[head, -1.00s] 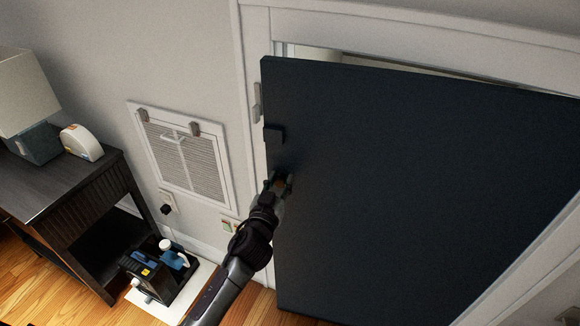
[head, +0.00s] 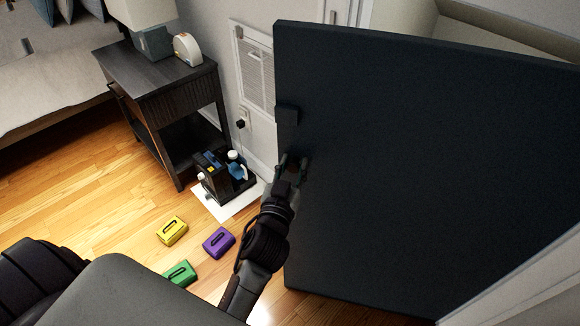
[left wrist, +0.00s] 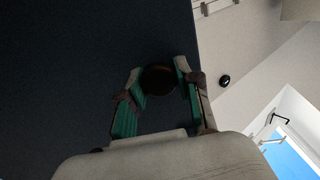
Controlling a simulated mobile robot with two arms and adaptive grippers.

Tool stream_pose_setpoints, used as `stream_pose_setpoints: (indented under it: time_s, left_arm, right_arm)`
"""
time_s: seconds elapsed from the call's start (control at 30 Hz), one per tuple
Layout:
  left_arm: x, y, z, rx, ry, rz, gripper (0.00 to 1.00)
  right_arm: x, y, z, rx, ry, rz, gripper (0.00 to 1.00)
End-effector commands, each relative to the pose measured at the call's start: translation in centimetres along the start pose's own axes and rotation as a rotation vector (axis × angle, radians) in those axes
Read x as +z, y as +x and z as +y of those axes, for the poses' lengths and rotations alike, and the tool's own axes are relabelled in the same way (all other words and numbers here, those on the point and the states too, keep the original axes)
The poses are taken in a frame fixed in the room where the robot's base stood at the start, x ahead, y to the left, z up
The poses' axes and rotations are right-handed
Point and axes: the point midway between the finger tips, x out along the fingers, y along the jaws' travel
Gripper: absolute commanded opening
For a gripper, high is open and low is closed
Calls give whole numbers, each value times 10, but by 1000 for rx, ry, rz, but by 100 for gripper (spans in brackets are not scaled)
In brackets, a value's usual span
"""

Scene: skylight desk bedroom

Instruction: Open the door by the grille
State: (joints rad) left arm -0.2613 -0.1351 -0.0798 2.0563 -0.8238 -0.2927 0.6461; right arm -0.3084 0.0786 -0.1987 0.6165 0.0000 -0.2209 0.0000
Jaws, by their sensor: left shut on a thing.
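The dark door (head: 420,160) stands ajar, swung out from its white frame, with a gap along its top. The grille (head: 256,75) is on the wall behind the door's left edge, which hides part of it. My left gripper (head: 292,165) is at the door's face near that left edge. In the left wrist view my left gripper (left wrist: 160,85) has its green-padded fingers closed around a round dark knob (left wrist: 158,80) on the door. My right gripper is not in view.
Yellow (head: 172,230), purple (head: 218,242) and green (head: 181,274) boxes lie on the wooden floor. A black caddy (head: 222,178) with bottles stands on a white mat beside the dark nightstand (head: 160,85). A bed (head: 50,75) is at the far left.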

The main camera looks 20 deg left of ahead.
Motion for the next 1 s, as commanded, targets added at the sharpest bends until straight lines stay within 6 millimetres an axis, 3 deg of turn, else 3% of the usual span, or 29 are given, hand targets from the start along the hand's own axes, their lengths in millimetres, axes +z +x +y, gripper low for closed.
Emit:
stream_pose_setpoints:
  time_s: [0.33,0.37,0.5,0.83,1.0]
  left_arm:
    - [-3,1,1,1,-4,6,0]
    - [-3,1,1,1,-4,6,35]
    - [-2,1,1,1,-3,5,58]
    - [-4,1,1,1,-2,5,58]
    - [-26,1,0,2,-2,11,58]
  right_arm:
    - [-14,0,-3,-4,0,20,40]
    - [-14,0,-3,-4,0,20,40]
    - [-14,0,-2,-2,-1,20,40]
    - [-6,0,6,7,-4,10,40]
    - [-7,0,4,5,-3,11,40]
